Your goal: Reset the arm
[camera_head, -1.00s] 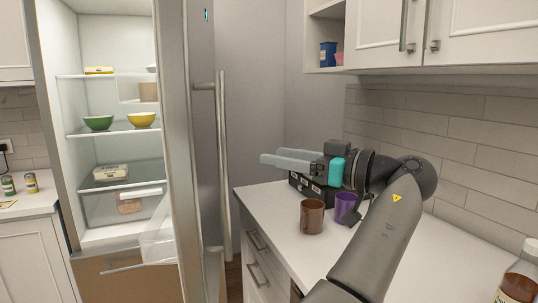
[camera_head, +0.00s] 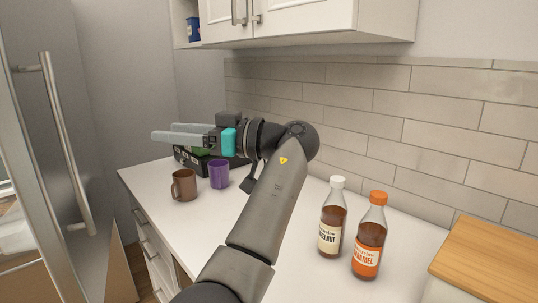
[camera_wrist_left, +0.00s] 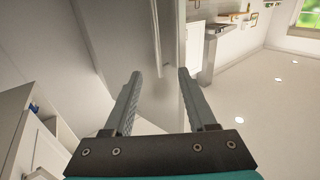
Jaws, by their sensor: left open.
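My left arm comes up from the bottom of the head view. Its left gripper (camera_head: 163,132) points left above the counter, with its two pale fingers spread and nothing between them. The left wrist view also shows the gripper (camera_wrist_left: 157,74) open and empty, with the floor and a tall pale panel beyond. My right gripper is in neither view.
A brown mug (camera_head: 184,186) and a purple mug (camera_head: 219,175) stand on the white counter (camera_head: 150,178), below the gripper. A black crate (camera_head: 188,160) is partly hidden behind it. A white-capped bottle (camera_head: 331,220), an orange-capped bottle (camera_head: 369,240) and a wooden board (camera_head: 490,262) are right.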

